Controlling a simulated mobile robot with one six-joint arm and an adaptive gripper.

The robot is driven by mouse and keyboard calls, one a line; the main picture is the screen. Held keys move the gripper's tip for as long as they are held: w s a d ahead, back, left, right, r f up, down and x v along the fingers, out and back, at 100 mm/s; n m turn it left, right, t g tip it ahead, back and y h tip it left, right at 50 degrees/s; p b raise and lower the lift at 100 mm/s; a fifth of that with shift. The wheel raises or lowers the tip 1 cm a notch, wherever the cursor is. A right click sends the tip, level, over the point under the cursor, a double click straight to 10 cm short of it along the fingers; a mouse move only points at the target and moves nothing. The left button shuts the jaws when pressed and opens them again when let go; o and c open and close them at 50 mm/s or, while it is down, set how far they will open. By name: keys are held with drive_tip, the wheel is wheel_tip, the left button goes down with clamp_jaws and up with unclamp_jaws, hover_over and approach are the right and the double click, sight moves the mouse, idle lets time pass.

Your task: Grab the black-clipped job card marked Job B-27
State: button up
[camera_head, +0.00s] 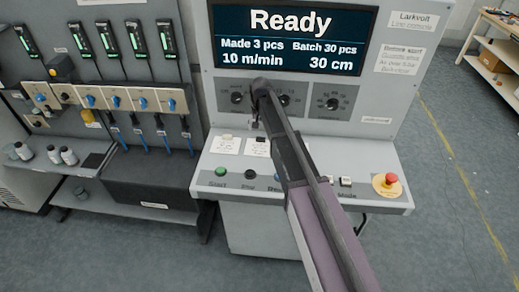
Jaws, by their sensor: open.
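Two small white cards lie on the sloping console of the grey machine: a left card (228,146) and a right card (256,148). The right card has a dark mark at its top edge that may be a black clip; the left card's top looks pale. Their print is too small to read, so I cannot tell which is Job B-27. My arm crosses in front of the console from the lower right. My gripper (256,121) is small and dark at its end, open and seemingly empty, in front of the panel and above the right card in the picture. The arm hides the console right of that card.
The console carries a green button (221,172), a black button (249,174) and a red emergency stop (390,180) on yellow. Dark knobs (333,104) stick out of the panel below the "Ready" screen (293,40). A valve rack (115,98) stands left. Floor at right is clear.

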sight(261, 138)
drive_tip(key=shift+f, duration=0.15)
idle(0.3)
drive_tip(key=shift+w+f+b, duration=0.15)
drive_tip(key=shift+f+b, duration=2.35)
drive_tip(key=shift+b, duration=0.1)
drive_tip(key=c, duration=1)
